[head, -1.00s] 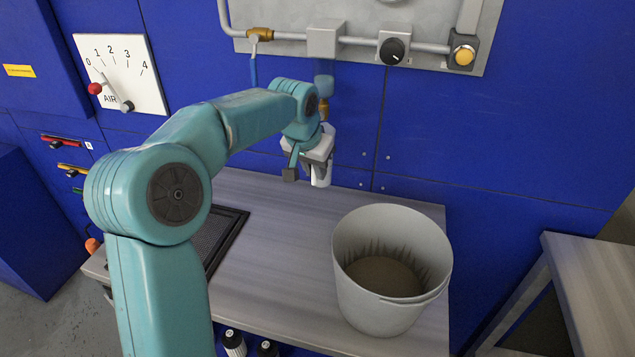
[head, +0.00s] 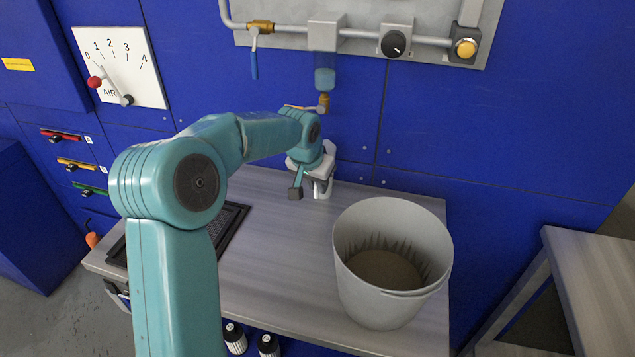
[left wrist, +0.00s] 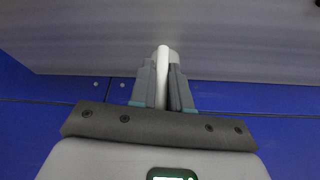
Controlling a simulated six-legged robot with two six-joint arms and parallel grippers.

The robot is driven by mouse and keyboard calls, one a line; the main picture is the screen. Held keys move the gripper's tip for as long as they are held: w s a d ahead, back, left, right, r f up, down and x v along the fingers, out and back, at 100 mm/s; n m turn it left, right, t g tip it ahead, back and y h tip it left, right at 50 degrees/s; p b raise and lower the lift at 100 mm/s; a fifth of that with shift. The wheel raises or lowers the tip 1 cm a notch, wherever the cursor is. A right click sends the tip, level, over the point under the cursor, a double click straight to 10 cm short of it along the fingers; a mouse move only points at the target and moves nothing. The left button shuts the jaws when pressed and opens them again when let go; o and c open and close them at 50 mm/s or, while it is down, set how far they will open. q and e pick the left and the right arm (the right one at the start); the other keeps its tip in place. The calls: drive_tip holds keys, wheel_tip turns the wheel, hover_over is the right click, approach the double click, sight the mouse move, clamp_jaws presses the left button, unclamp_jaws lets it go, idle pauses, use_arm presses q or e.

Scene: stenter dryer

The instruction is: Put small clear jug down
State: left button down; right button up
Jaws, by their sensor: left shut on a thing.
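My left gripper (head: 314,187) is low over the back of the grey bench top (head: 272,235), close to the blue wall. In the left wrist view its two fingers are closed on a narrow pale piece (left wrist: 162,63), which I take to be part of the small clear jug. The rest of the jug is hard to make out, hidden by the fingers and my wrist. I cannot tell whether it touches the bench top. My right gripper is not in view.
A large grey bucket (head: 350,285) stands on the bench, right of my left gripper. A black grated tray (head: 232,222) lies to the left. The bench between tray and bucket is clear.

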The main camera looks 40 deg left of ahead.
use_arm(q)
drive_tip(key=c, duration=1.1)
unclamp_jaws()
drive_tip(key=shift+r, duration=0.45)
drive_tip(key=v, duration=1.1)
drive_tip(key=shift+r+p, duration=0.2)
drive_tip(key=shift+p, duration=0.25)
drive_tip(key=shift+s, duration=0.15)
